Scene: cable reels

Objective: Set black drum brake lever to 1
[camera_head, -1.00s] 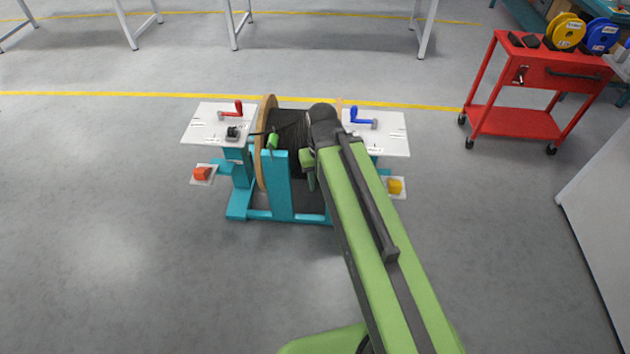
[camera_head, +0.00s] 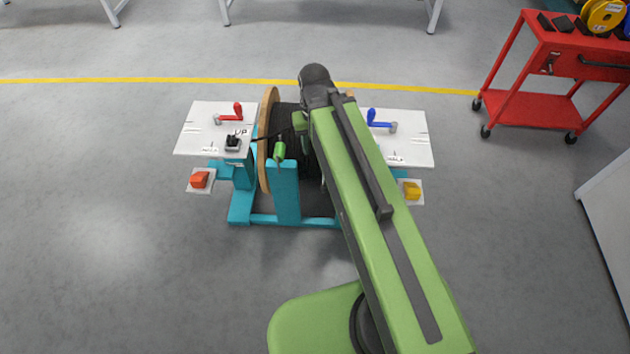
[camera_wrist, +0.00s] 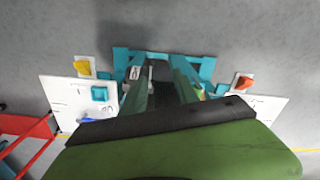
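The black drum (camera_head: 287,125) sits in a teal stand (camera_head: 287,195) behind a wooden flange (camera_head: 268,130), partly hidden by my arm. A green handle (camera_head: 279,149) is at the top of the near post. In the wrist view, my gripper (camera_wrist: 164,68) appears open and empty, its two green fingers apart over the stand. A small white plate with a dark mark (camera_wrist: 135,73) shows beside the left finger. I cannot make out for certain which part is the black drum's brake lever. In the head view the fingers are mostly hidden by my arm.
The left white panel (camera_head: 192,135) bears a red lever (camera_head: 236,113) and a black switch (camera_head: 233,142); the right panel (camera_head: 415,140) bears a blue lever (camera_head: 378,120). Orange (camera_head: 200,180) and yellow (camera_head: 411,190) buttons flank the stand. A red cart (camera_head: 530,90) stands right. The left floor is clear.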

